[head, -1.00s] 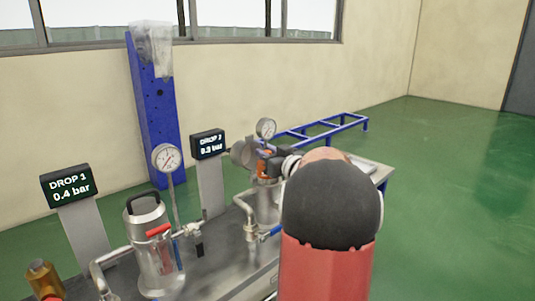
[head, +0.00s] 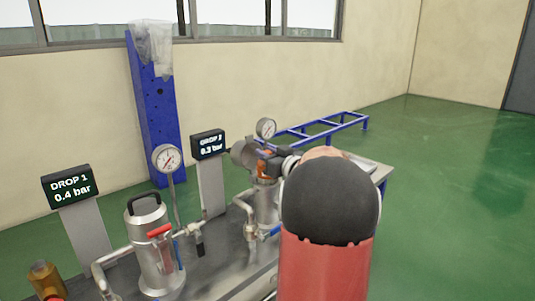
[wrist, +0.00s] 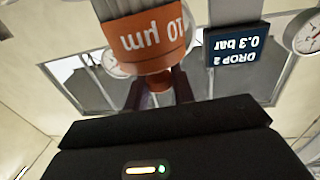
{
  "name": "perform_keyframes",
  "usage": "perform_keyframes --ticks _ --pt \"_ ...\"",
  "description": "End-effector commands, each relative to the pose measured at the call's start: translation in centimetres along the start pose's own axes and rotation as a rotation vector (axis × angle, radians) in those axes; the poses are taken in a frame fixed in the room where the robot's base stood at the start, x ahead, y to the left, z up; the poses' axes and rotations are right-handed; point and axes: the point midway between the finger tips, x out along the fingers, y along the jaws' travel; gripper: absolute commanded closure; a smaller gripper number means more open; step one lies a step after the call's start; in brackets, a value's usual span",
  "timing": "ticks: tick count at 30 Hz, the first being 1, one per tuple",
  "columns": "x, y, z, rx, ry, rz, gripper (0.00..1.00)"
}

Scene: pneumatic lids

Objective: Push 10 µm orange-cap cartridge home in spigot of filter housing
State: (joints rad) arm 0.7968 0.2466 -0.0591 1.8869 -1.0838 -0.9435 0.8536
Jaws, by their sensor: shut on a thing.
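The orange cap (wrist: 150,40) of the 10 µm cartridge fills the top of the wrist view, its lettering upside down. My gripper (wrist: 157,92) is shut on the narrow orange part of this cap, between its dark fingers.
A round grey lid-like part (head: 243,153) stands beside the gripper. A pressure gauge (head: 266,128) rises behind it, and the DROP 2 display (head: 208,144) is to the left. A second, closed housing (head: 155,250) stands further left on the steel bench. Pipes with valve handles run between them.

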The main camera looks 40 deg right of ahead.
Motion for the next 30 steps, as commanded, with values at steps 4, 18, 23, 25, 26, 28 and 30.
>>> perform_keyframes --ticks 4,18,23,25,26,28,30 --pt "0.0 0.0 0.0 -0.001 0.000 0.000 1.00" --pt "0.0 0.0 1.0 -0.001 0.000 0.000 1.00" --pt "0.0 0.0 1.4 -0.001 0.000 0.000 1.00" --pt "0.0 0.0 1.5 -0.001 0.000 0.000 1.00" --pt "0.0 0.0 1.6 -0.001 0.000 0.000 1.00" --pt "0.0 0.0 1.8 -0.001 0.000 0.000 1.00" --pt "0.0 0.0 1.9 -0.001 0.000 0.000 1.00"
